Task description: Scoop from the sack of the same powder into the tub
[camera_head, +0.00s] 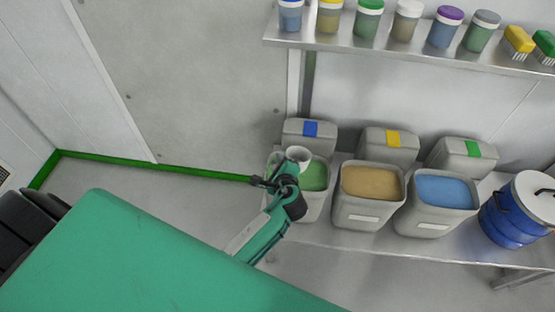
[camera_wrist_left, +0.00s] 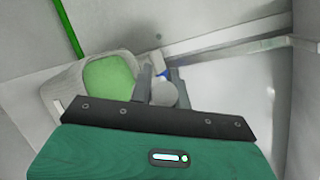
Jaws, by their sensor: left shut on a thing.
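My left gripper (camera_head: 283,181) is shut on a whitish scoop (camera_head: 298,156) with a round cup. It is over the left edge of the open grey bin (camera_head: 313,208) with green powder (camera_head: 315,176). In the left wrist view the scoop's cup (camera_wrist_left: 163,94) shows between the fingers (camera_wrist_left: 160,88), right of the green powder (camera_wrist_left: 109,79). I cannot tell whether the cup holds powder. Open bins with tan powder (camera_head: 371,182) and blue powder (camera_head: 446,191) stand to the right. No sack is recognisable. My right gripper is not in view.
A blue drum (camera_head: 512,220) stands at the right. A shelf (camera_head: 400,49) above holds several jars and brushes.

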